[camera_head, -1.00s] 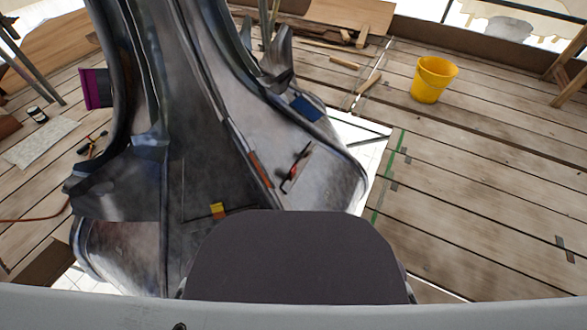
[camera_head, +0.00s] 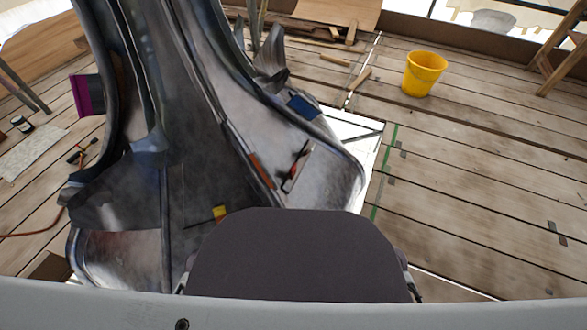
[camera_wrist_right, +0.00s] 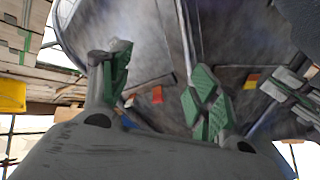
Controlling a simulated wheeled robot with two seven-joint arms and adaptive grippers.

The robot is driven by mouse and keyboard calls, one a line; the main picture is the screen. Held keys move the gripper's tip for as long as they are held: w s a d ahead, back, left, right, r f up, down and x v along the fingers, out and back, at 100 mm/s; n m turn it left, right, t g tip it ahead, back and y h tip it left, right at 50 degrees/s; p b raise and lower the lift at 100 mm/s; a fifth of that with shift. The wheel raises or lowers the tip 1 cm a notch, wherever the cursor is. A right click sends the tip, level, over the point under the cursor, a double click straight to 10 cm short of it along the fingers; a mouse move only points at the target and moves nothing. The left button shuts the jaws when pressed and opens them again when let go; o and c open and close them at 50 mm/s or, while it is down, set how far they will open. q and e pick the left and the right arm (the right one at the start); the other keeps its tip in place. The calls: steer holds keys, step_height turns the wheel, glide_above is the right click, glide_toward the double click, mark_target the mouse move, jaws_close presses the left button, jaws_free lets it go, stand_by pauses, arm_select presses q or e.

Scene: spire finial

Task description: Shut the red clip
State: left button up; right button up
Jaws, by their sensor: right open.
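In the head view a thin black clip with a red part (camera_head: 291,178) lies aslant on the grey metal flare of the spire (camera_head: 325,172), right of the central seam. My right gripper (camera_wrist_right: 160,92) is open and empty in its wrist view, its green-padded fingers spread towards the spire. A small red patch (camera_wrist_right: 157,95) shows between the fingers, beyond them; I cannot tell whether it is the clip. Another green-padded gripper, apparently my left (camera_wrist_right: 284,88), shows at the right of that view; its opening is unclear. The head view does not show either gripper clearly.
An orange-red strip (camera_head: 260,170) lies along the seam, left of the clip. A yellow-and-red block (camera_head: 219,213) sits lower on the spire, and a blue block (camera_head: 302,106) higher. A yellow bucket (camera_head: 425,74) stands on the plank floor; the floor at right is mostly clear.

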steer(key=w+a+r+n+t+y+p, duration=0.1)
steer(key=w+a+r+t, duration=0.1)
steer(key=w+r, duration=0.8)
steer(key=w+a+r+n+t+y, duration=0.15)
steer(key=w+r, duration=0.45)
steer(key=w, duration=0.8)
steer(key=w+f+m+g, duration=0.3)
steer(key=w+f, duration=0.2)
arm_select(q)
steer(key=shift+s+a+r+p, duration=0.1)
steer(key=shift+r+p, duration=0.1)
steer(key=shift+r, duration=0.3)
steer(key=shift+s+a+r+p, duration=0.1)
steer(key=shift+r+p, duration=0.1)
steer(key=shift+r, duration=0.25)
arm_select(e)
steer(key=s+f+m+g+y, duration=0.2)
steer(key=f+m, duration=0.8)
steer(key=m, duration=1.4)
steer(key=shift+s+d+f+y, duration=0.2)
steer(key=shift+s+y, duration=0.75)
steer(key=shift+y, duration=0.9)
steer(key=shift+g, duration=0.25)
